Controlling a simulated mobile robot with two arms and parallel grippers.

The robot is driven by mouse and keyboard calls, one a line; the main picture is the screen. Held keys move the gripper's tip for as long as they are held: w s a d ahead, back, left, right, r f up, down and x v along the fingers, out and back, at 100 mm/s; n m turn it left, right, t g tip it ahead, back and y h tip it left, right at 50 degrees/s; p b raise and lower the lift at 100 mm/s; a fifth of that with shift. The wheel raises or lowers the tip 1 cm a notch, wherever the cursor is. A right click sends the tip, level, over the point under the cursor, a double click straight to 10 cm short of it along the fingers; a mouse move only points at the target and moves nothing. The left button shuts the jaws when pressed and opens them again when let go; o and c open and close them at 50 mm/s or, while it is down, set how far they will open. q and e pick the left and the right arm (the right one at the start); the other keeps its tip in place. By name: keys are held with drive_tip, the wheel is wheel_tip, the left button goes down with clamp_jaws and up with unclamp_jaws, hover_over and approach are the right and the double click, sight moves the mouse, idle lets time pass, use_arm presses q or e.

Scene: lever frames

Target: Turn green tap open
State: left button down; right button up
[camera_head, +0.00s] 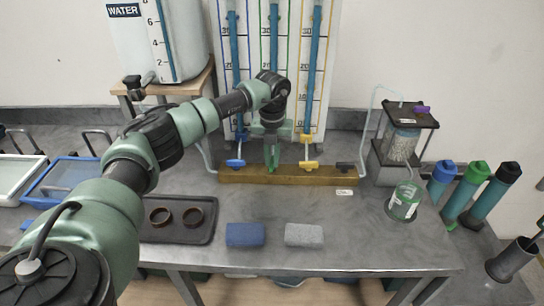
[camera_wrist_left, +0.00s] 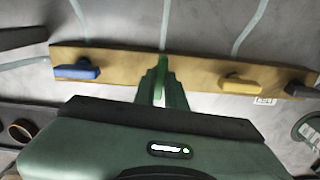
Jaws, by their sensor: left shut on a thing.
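The green tap (camera_wrist_left: 161,64) sits in the middle of a brass-coloured bar (camera_head: 240,175) on the bench, between a blue tap (camera_head: 235,163) and a yellow tap (camera_head: 308,165). My left gripper (camera_head: 271,160) reaches down over the bar from above. In the left wrist view its fingers (camera_wrist_left: 162,88) are closed around the green tap's handle, which points along the fingers, toward the camera. The fingers hide most of the handle. In the head view the gripper and wrist cover much of the green tap. My right gripper does not show.
The blue tap (camera_wrist_left: 77,71), yellow tap (camera_wrist_left: 240,86) and a black tap (camera_wrist_left: 301,90) flank the grip along the bar. Tall tubes (camera_head: 313,75) stand behind. A dark tray (camera_head: 180,232) with two rings, a blue block (camera_head: 245,235) and a grey block (camera_head: 304,235) lie in front.

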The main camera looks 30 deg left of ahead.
sight(272, 161)
use_arm(q)
drive_tip(key=shift+w+r+n, duration=0.1)
drive_tip(key=shift+n, duration=0.5)
drive_tip(key=c, duration=1.5)
unclamp_jaws()
drive_tip(key=shift+o, duration=0.2)
wheel_tip(272, 161, up, 8)
drive_tip(key=shift+f+b, duration=0.15)
drive_tip(key=shift+b, duration=0.65)
drive_tip(key=shift+f, duration=0.1)
